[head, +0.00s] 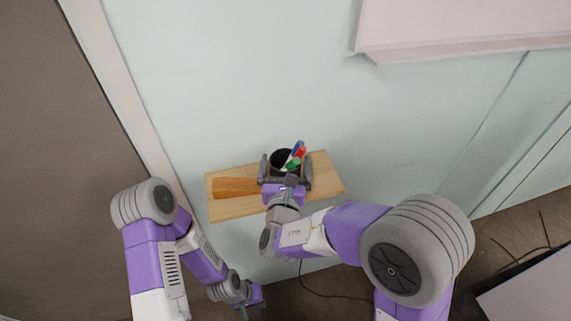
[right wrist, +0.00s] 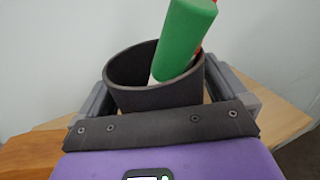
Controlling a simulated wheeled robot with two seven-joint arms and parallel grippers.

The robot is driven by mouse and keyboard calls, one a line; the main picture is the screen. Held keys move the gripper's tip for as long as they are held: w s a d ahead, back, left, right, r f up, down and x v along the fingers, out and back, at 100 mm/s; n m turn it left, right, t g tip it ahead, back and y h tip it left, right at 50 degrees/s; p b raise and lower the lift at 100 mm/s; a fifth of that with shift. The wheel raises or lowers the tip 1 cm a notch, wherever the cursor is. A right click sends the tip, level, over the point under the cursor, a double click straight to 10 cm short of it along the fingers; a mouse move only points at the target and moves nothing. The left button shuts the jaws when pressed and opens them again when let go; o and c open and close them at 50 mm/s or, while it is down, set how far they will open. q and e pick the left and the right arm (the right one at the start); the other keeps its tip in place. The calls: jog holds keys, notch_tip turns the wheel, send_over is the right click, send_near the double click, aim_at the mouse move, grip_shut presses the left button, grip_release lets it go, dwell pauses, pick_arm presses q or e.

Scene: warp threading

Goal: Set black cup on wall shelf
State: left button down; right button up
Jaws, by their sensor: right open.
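The black cup (head: 279,158) stands upright on the wooden wall shelf (head: 326,172), with red, blue and green marker-like sticks in it. In the right wrist view the cup (right wrist: 140,93) is close ahead, with a thick green stick (right wrist: 183,38) leaning out of it. My right gripper (head: 285,170) is at the shelf, its open fingers on either side of the cup; any gap between fingers and cup is hard to judge. The cup's base is hidden by the gripper. My left gripper (head: 250,300) hangs low, well below the shelf, and its jaws are too unclear to read.
An orange-brown wooden block (head: 236,187) lies on the shelf just left of my right gripper. The shelf's right end is bare. A pale panel (head: 460,25) juts from the wall at the upper right. A cable (head: 335,294) lies on the floor below.

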jog(key=shift+r, duration=0.25)
jog(key=s+b, duration=0.1)
jog(key=s, duration=1.1)
jog(key=shift+b, duration=0.3)
jog(key=shift+f, duration=0.1)
